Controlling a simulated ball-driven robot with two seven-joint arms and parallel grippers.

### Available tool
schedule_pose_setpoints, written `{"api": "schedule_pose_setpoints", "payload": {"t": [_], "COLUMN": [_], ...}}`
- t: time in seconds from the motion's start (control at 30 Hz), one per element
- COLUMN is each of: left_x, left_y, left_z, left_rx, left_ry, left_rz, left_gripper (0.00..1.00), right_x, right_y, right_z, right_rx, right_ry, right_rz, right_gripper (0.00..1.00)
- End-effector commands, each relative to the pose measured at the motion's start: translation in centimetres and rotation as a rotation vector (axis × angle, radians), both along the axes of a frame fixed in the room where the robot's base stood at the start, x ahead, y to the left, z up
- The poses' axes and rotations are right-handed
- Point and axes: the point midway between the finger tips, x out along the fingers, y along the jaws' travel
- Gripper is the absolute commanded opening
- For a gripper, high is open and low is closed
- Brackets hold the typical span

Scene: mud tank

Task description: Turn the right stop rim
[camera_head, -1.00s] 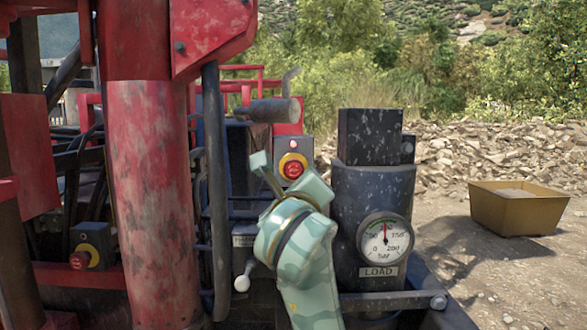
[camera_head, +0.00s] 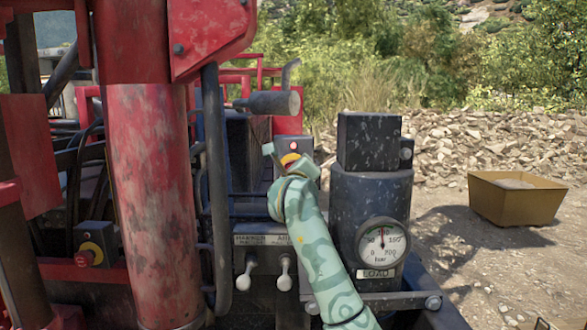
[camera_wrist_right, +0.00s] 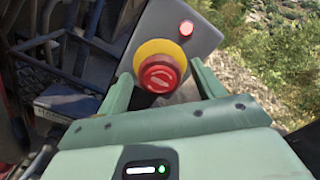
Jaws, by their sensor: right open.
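The right stop is a red button (camera_wrist_right: 160,74) with a yellow rim (camera_wrist_right: 152,48) on a grey box (camera_wrist_right: 190,38). A lit red lamp (camera_wrist_right: 187,28) sits beside it. In the head view only part of the yellow rim (camera_head: 290,158) shows, and my gripper hides the red button. My right gripper (camera_head: 289,151) is open in front of the stop. In the right wrist view its two green fingers (camera_wrist_right: 163,80) stand on either side of the red button. I cannot tell whether they touch the rim. My left gripper is not in view.
A dark cylinder with a gauge (camera_head: 382,242) stands right of my right arm. A red column (camera_head: 150,200) and another stop (camera_head: 88,254) are at left. A yellow bin (camera_head: 517,197) stands far right.

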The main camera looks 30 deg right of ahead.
Motion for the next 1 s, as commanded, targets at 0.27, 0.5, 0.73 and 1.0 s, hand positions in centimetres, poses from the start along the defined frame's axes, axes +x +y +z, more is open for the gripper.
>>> {"api": "schedule_pose_setpoints", "payload": {"t": [0.27,0.5,0.73,1.0], "left_x": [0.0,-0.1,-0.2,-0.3], "left_y": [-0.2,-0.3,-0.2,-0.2], "left_z": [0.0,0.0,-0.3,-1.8], "left_rx": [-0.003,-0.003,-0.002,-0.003], "left_ry": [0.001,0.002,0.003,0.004], "left_rz": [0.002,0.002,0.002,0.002], "left_gripper": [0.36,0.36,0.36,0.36], "right_x": [0.1,0.1,0.1,0.2], "right_y": [-0.1,-0.1,0.0,0.0], "right_z": [0.0,0.0,-0.1,-0.3], "right_rx": [0.0,0.0,0.021,0.141], "right_ry": [0.0,0.0,-0.012,-0.086], "right_rz": [0.0,0.0,0.001,0.002], "right_gripper": [0.68,0.23,0.23,0.23]}}
